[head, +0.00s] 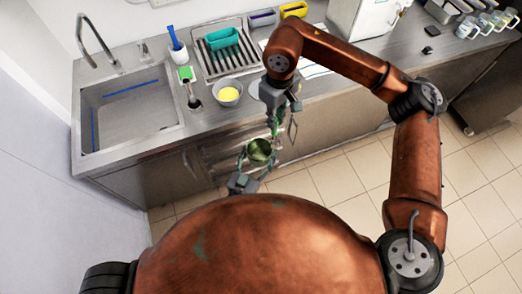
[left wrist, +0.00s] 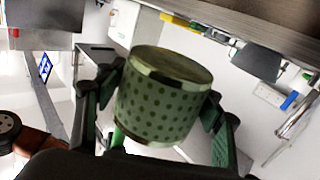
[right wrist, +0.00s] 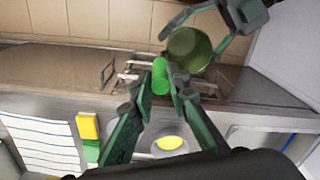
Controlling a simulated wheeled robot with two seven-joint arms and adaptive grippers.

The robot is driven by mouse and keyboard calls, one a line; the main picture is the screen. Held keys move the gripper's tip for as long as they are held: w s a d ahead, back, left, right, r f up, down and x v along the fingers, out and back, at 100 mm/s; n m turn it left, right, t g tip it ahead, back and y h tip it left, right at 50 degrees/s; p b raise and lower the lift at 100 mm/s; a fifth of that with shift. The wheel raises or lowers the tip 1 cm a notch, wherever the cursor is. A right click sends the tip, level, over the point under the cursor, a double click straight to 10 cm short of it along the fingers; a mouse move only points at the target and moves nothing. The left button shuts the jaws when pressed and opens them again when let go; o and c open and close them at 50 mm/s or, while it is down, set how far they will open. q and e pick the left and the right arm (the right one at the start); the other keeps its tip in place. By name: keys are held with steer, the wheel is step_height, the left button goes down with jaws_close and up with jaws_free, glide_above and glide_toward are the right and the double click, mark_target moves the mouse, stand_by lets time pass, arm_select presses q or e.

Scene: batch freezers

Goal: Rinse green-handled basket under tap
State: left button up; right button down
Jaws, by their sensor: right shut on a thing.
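The basket (head: 259,150) is a small round container with dotted, perforated-looking sides, held in the air in front of the counter. It also shows in the left wrist view (left wrist: 160,105) and right wrist view (right wrist: 188,50). Its bright green handle (right wrist: 160,76) is between the fingers of my right gripper (right wrist: 162,92), which is shut on it. My left gripper (head: 252,168) is open, its fingers on either side of the basket body; contact is unclear. The tap (head: 100,45) arches over the steel sink (head: 130,108) at the left. No water is visible.
A bowl with yellow contents (head: 228,92) stands near the counter's front edge. A drain rack (head: 215,62) holds a teal tub (head: 222,38). The sink basin looks empty.

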arm_select(q)
steer(key=shift+d+r, duration=0.1)
steer(key=shift+d, duration=0.05)
steer(key=c, duration=0.6)
arm_select(e)
steer(key=shift+a, duration=0.15)
arm_select(q)
steer(key=shift+c, duration=0.5)
arm_select(e)
steer(key=c, duration=1.8)
jaws_free()
steer(key=shift+o, duration=0.2)
